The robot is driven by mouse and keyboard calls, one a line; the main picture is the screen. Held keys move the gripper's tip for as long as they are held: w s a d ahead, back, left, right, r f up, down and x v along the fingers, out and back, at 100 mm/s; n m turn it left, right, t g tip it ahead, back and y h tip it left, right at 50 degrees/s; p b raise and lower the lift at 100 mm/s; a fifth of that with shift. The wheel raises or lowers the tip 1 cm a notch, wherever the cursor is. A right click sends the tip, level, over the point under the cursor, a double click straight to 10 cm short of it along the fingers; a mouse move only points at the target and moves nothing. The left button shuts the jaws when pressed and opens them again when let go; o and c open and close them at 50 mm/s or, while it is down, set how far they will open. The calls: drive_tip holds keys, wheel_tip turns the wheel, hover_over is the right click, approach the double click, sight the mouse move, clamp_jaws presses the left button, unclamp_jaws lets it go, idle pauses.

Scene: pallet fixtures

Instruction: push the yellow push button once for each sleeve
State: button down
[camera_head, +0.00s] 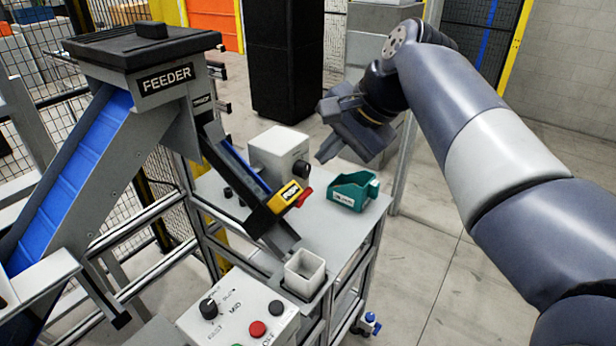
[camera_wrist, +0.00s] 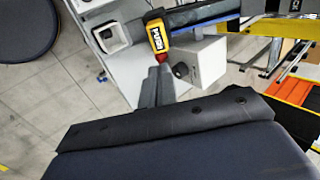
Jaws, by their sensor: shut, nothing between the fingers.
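The yellow push button block (camera_head: 286,197), labelled PUSH, sits at the lower end of the small chute and has a red tip on its right side. It also shows in the wrist view (camera_wrist: 156,37), with its red tip pointing towards my fingers. My gripper (camera_head: 326,155) is shut and empty, above and to the right of the button in the head view. In the wrist view, the shut fingers (camera_wrist: 156,72) appear just below the red tip; I cannot tell the exact gap. A white square cup (camera_head: 305,258) stands below the chute's end.
A teal bin (camera_head: 346,198) stands on the grey table right of the button. A white box with a black knob (camera_head: 276,148) is behind the chute. A control panel (camera_head: 240,310) is in front. The feeder (camera_head: 165,78) with its blue ramp rises at the left.

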sight(291, 192)
drive_tip(key=shift+b+v, duration=0.3)
drive_tip(key=shift+v, duration=0.9)
drive_tip(key=shift+s, duration=0.1)
drive_tip(key=p+x, duration=0.1)
drive_tip(key=x, duration=1.3)
drive_tip(key=shift+f, duration=0.1)
